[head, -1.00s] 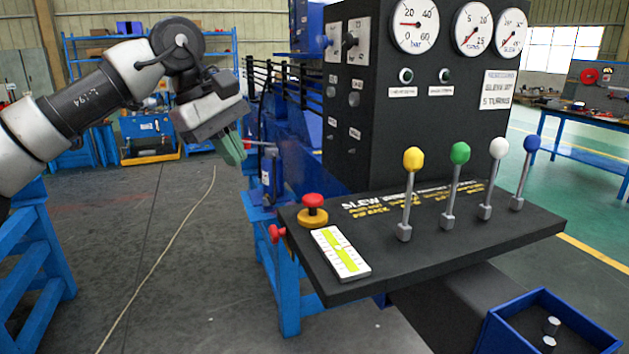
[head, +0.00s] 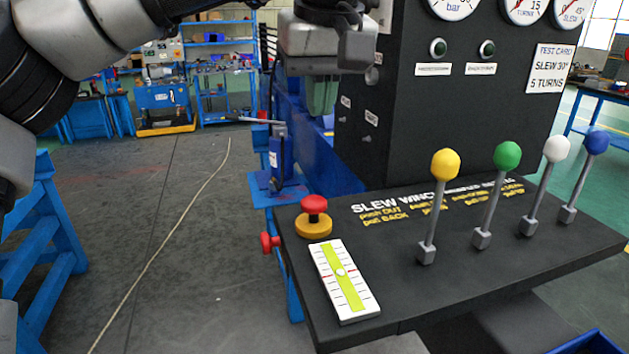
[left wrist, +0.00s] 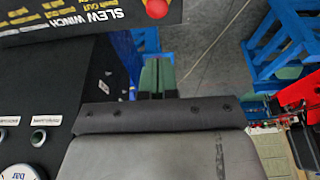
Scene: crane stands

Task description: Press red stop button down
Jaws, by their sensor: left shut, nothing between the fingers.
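The red stop button (head: 314,205) is a mushroom head on a yellow base (head: 313,226), at the far left corner of the dark console top (head: 430,285). It stands raised above its base. In the left wrist view its red head (left wrist: 156,8) shows at the top edge. My left gripper (head: 321,108) has green fingers pointing down. In the head view it appears above the button, apart from it. In the left wrist view its fingers (left wrist: 157,70) are together with nothing between them. My right gripper is not in view.
A white and green gauge strip (head: 344,280) lies in front of the button. Levers with yellow (head: 445,164), green (head: 507,156), white and blue knobs stand to the right. A red side knob (head: 269,242) sticks out left. A dial panel (head: 440,110) rises behind.

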